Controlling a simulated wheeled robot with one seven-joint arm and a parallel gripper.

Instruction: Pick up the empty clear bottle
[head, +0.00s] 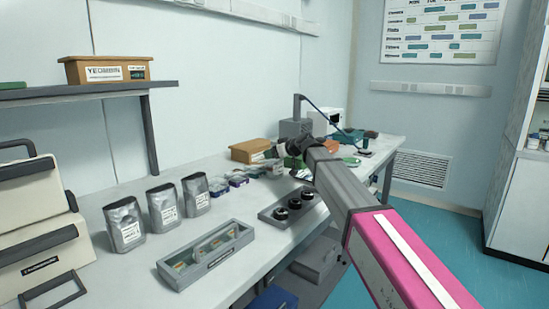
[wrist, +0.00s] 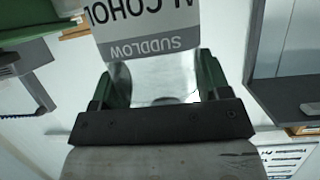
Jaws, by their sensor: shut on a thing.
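The clear bottle (wrist: 163,80) is between my gripper's fingers in the wrist view. It has a white label reading "ALCOHOL", partly cut off, with a grey band reading "SUDDLOW"; the lettering shows upside down. Its clear part looks see-through and empty. My gripper (wrist: 160,72) is shut on it, with a green finger on each side. In the head view my gripper (head: 273,151) is over the far part of the bench, near a brown box. The bottle is too small and hidden there to make out clearly.
The long white bench (head: 130,260) holds silver pouches (head: 162,207), a grey clear-topped case (head: 206,254), a tray with black round pieces (head: 294,203) and a brown box (head: 248,150). A shelf (head: 75,94) overhangs the left. Blue floor (head: 440,235) is open at right.

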